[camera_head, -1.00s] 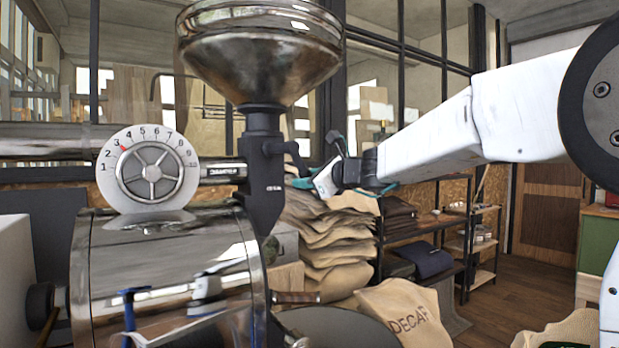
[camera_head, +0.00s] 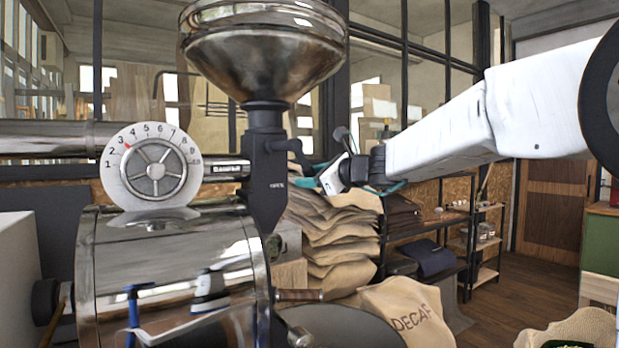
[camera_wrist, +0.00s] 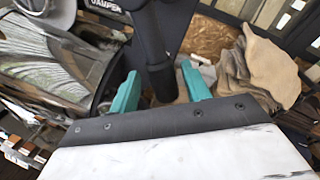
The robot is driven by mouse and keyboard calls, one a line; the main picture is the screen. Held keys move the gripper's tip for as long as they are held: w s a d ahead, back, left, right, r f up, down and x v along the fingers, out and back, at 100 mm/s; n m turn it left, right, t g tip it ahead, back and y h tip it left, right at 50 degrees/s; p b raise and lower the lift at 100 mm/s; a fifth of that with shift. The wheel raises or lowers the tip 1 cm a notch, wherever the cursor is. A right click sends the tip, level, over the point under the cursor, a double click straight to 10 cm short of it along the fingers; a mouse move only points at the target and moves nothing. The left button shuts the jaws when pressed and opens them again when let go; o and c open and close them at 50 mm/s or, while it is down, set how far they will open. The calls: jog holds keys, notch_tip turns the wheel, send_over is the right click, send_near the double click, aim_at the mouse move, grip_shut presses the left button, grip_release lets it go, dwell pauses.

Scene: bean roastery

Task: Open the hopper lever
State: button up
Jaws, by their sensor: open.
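The hopper lever (camera_head: 291,147) is a short dark handle on the right side of the black neck below the metal hopper (camera_head: 265,55). It points right and bends down. My gripper (camera_head: 311,180) is just right of and below it, with teal fingers. In the wrist view my gripper (camera_wrist: 160,88) is open, one finger on each side of a dark rod that looks like the lever (camera_wrist: 160,78). I see no clear contact, and the depth between fingers and lever is hard to tell.
The roaster drum (camera_head: 165,265) and a numbered dial (camera_head: 152,172) stand left of the neck. Stacked sacks (camera_head: 335,235) lie behind and below my gripper, with a DECAF sack (camera_head: 410,315) lower down. A shelf (camera_head: 425,228) stands behind.

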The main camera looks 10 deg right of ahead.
jog(key=v, duration=0.6)
jog(key=shift+s+d, duration=0.15)
jog(key=shift+s, duration=0.15)
jog(key=s+a+f+n+g+h, duration=0.1)
jog(key=s+a+f+n+g, duration=0.1)
jog(key=s+f+n+g, duration=0.45)
jog(key=s+a+f+n+g, duration=0.2)
jog(key=s+f+n+g, duration=0.1)
jog(key=s+f+n, duration=0.65)
jog(key=s+d+f+n+g+h, duration=0.1)
jog(key=s+d+f+n+h, duration=0.1)
jog(key=s, duration=0.6)
jog(key=s+d+f+n+g+h, duration=0.1)
jog(key=s+d+f+n+h, duration=0.2)
jog(key=s+f, duration=0.2)
jog(key=s+d+f+n+g+h, duration=0.1)
jog(key=s+d+f+n+h, duration=0.1)
jog(key=s, duration=0.9)
notch_tip(320, 180, down, 2)
jog(key=shift+d+n+h, duration=0.15)
jog(key=shift+n+h, duration=0.15)
jog(key=shift+n, duration=0.3)
